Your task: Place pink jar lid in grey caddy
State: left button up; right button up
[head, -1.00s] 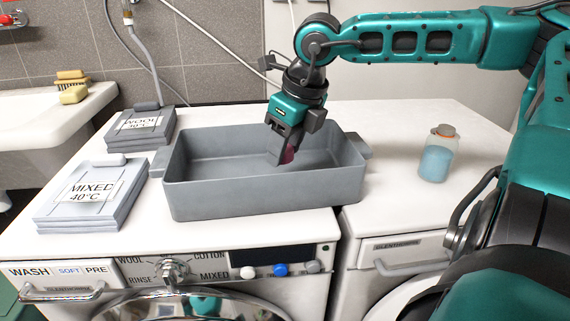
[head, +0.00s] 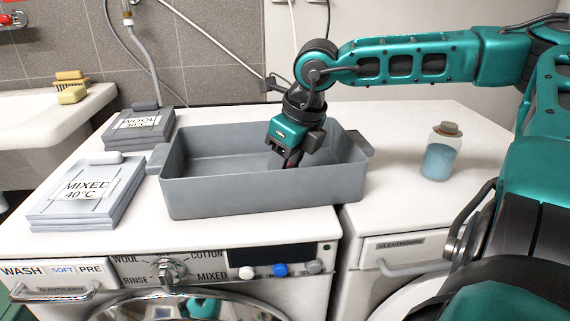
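The grey caddy (head: 235,196) is an open rectangular tub with side handles, standing on top of the white machines. My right gripper (head: 287,163) comes in from the right and points down inside the caddy, toward its right half. A small dark pink bit, the pink jar lid (head: 289,164), shows at the fingertips. Most of the lid is hidden by the fingers, and I cannot tell whether it touches the caddy floor. The gap between the fingers is not clear. My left gripper is not in view.
A jar of blue stuff with a brown stopper (head: 440,152) stands right of the caddy. Two grey boxes, labelled MIXED (head: 88,190) and WOOL (head: 138,130), lie to its left. The white top between caddy and jar is clear.

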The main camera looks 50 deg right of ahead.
jog(key=o, duration=1.2)
jog(key=shift+c, duration=0.2)
jog(key=shift+r+p, duration=0.45)
jog(key=shift+p, duration=0.2)
jog(key=p+v, duration=0.2)
jog(key=v, duration=1)
